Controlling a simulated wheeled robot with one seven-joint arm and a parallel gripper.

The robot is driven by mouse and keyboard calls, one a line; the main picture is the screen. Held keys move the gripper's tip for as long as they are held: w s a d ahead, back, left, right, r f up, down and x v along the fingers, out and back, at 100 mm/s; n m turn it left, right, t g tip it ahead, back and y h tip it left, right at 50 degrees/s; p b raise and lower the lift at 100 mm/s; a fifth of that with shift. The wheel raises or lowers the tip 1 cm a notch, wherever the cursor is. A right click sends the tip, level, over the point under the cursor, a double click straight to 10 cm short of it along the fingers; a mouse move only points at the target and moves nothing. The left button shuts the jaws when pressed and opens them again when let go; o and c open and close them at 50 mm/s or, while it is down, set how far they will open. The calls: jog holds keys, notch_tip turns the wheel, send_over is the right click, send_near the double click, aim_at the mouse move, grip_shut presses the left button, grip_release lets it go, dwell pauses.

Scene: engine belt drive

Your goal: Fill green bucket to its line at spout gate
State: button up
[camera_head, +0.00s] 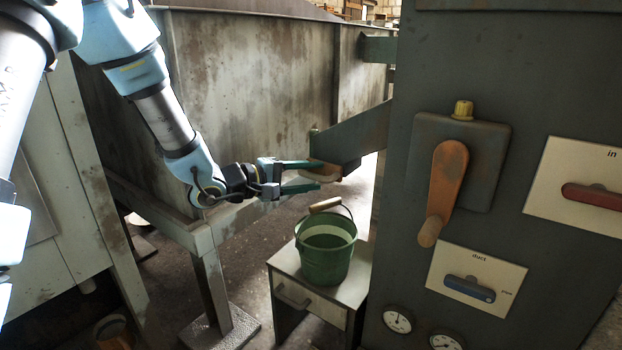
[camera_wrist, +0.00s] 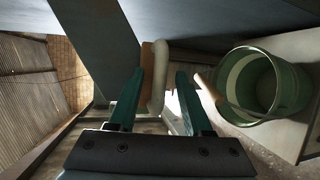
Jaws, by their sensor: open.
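The green bucket (camera_head: 322,265) stands upright on a small cabinet under the spout (camera_head: 352,138), with a pale band round its inside. Its wooden-gripped handle (camera_head: 325,204) stands raised. The wrist view shows the bucket (camera_wrist: 285,95) at right; I make out no contents. The spout gate shows as a wooden edge (camera_wrist: 147,57) with a pale curved handle (camera_wrist: 160,80). My gripper (camera_head: 318,175) is at the spout's lower end, above the bucket. In the wrist view its green fingers (camera_wrist: 159,72) are open on either side of the gate handle, which appears nearer the left finger.
The cabinet (camera_head: 285,262) has a drawer on its front. A grey panel at right carries an orange lever (camera_head: 443,185), a red handle (camera_head: 592,196), a blue handle (camera_head: 470,289) and gauges (camera_head: 398,320). A large stained metal bin (camera_head: 255,80) stands behind my arm.

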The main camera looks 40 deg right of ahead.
jog(key=shift+d, duration=0.2)
jog(key=shift+c, duration=0.2)
grip_shut()
jog(key=shift+a, duration=0.1)
dwell(1.1)
